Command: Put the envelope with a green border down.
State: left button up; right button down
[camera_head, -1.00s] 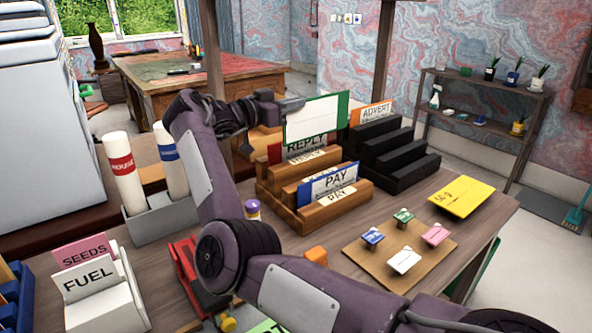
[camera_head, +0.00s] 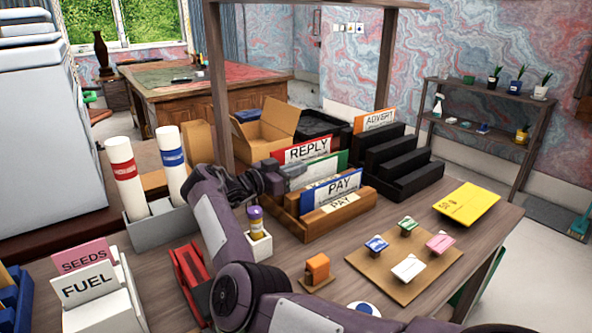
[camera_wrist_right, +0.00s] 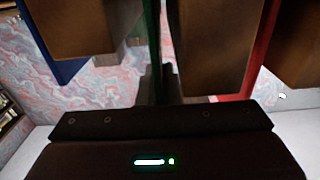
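The envelope with a green border (camera_head: 325,170) stands low in the wooden stepped rack (camera_head: 318,224), in a slot between the red REPLY envelope (camera_head: 303,152) behind it and the blue PAY envelope (camera_head: 330,190) in front. Its lower part is hidden by the rack and the blue envelope. My right gripper (camera_head: 282,184) is at the left end of this envelope, with its fingers close together around the edge. The wrist view shows the green edge (camera_wrist_right: 153,35) at the dark fingers (camera_wrist_right: 160,85), between the blue and red edges. My left gripper is out of view.
A black stepped rack (camera_head: 395,170) with an ADVERT envelope stands behind right. A cardboard box (camera_head: 265,128) is behind the wooden rack. A small holder with a purple-capped bottle (camera_head: 255,222) stands left of it. A yellow envelope (camera_head: 467,203) lies at right.

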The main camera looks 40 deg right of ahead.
jog(key=c, duration=2)
grip_release()
jog(key=o, duration=0.4)
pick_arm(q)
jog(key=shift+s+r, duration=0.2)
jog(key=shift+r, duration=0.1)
